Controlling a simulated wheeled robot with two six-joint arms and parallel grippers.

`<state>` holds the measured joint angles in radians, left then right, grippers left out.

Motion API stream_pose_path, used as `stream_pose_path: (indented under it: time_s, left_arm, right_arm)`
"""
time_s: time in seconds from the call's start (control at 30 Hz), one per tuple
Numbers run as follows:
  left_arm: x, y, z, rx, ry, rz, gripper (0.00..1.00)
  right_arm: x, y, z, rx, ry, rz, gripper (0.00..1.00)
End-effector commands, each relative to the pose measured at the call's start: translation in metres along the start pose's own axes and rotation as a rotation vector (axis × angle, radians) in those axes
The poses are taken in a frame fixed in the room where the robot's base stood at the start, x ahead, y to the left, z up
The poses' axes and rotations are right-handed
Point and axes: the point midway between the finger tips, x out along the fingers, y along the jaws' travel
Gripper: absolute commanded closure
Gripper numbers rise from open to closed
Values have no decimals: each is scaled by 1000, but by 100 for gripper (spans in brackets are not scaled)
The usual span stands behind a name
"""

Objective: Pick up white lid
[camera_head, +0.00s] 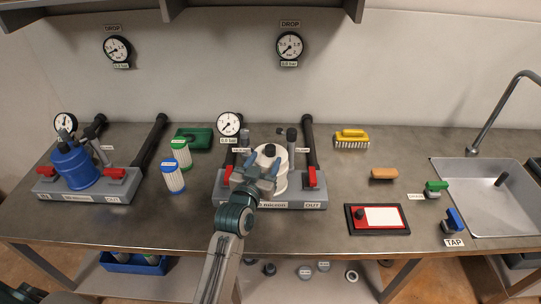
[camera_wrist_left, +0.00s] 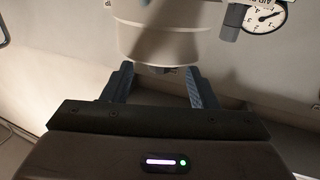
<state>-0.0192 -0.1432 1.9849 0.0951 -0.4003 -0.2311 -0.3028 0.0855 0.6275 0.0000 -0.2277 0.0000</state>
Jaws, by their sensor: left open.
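The white lid (camera_head: 282,158), with a dark knob on top, sits on the white filter housing (camera_head: 281,184) at the middle manifold. My left gripper (camera_head: 262,172) is in front of the housing and hides part of it and of the lid. In the left wrist view, a white round body (camera_wrist_left: 160,38) fills the top, just beyond the fingers. The left gripper (camera_wrist_left: 160,88) is open with nothing between its fingers. I cannot tell whether it touches the white body. My right gripper is not in view.
Red valve handles (camera_head: 313,178) flank the housing, and dark pipes (camera_head: 309,140) rise behind. A blue housing (camera_head: 72,165) stands at left, with two filter cartridges (camera_head: 173,178) between.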

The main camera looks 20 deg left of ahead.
Motion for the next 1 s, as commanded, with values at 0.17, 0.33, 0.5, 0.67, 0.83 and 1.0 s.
stream_pose_path:
  time_s: [0.17, 0.33, 0.5, 0.67, 0.83, 1.0]
  left_arm:
    - [22, 0, -4, 0, -2, 1, 47]
    - [44, -1, -2, 1, -1, 0, 47]
    - [51, -1, 1, 0, -2, 0, 47]
    - [51, -1, 1, 0, -2, 0, 47]
    - [50, -1, 1, 0, -2, 0, 80]
    - [50, -1, 0, 0, -1, 0, 99]
  right_arm:
    - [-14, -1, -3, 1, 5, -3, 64]
    - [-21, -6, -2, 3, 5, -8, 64]
    - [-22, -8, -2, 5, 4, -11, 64]
    - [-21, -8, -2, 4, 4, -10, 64]
    - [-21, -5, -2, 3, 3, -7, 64]
    - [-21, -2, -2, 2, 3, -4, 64]
